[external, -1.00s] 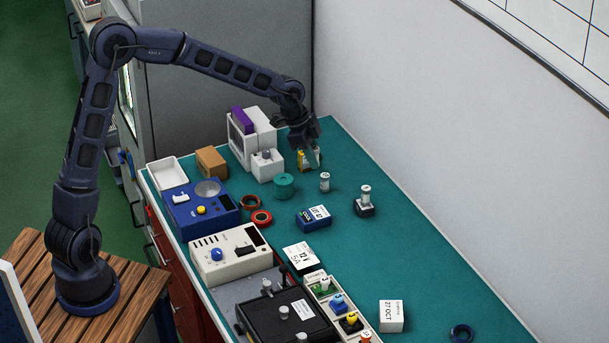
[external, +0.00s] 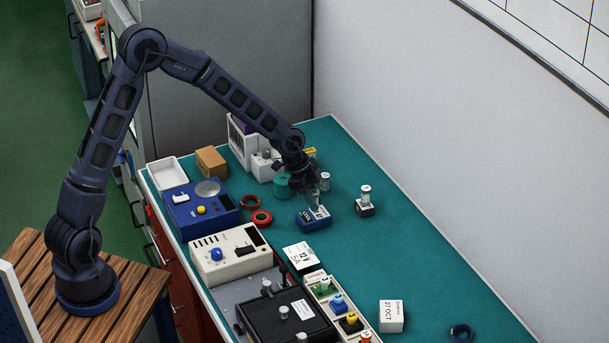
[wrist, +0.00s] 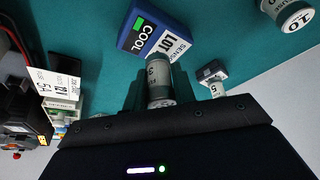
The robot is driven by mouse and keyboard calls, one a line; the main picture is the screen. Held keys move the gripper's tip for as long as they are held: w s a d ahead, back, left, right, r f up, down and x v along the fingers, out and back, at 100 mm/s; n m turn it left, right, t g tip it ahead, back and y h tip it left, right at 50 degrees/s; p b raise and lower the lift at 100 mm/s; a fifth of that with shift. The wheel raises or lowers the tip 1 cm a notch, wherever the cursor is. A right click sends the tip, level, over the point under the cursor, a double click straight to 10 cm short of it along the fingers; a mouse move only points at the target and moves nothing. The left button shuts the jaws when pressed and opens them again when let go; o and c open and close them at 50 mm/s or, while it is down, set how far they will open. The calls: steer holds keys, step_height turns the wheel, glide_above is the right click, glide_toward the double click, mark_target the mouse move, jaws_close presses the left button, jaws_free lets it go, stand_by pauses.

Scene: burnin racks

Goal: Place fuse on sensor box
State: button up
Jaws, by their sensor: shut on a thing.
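The sensor box (external: 316,220) is a small blue block with a white label on the green bench. It also shows in the wrist view (wrist: 136,33), just beyond the fuse. My gripper (external: 314,196) is above the sensor box, pointing down. In the wrist view, my gripper (wrist: 159,97) is shut on a grey-white cylindrical fuse (wrist: 159,76). The fuse's far end overlaps the box's label edge in this view; I cannot tell whether they touch.
A similar cylinder (external: 325,182) stands just behind the sensor box. Another cylinder (external: 365,192) stands on a dark block (external: 365,209) to the right. A teal roll (external: 282,185) and red ring (external: 262,218) lie left. The bench to the right is mostly clear.

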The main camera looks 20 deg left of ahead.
steer(key=shift+f, duration=1.1)
steer(key=shift+f, duration=0.1)
steer(key=o, duration=1)
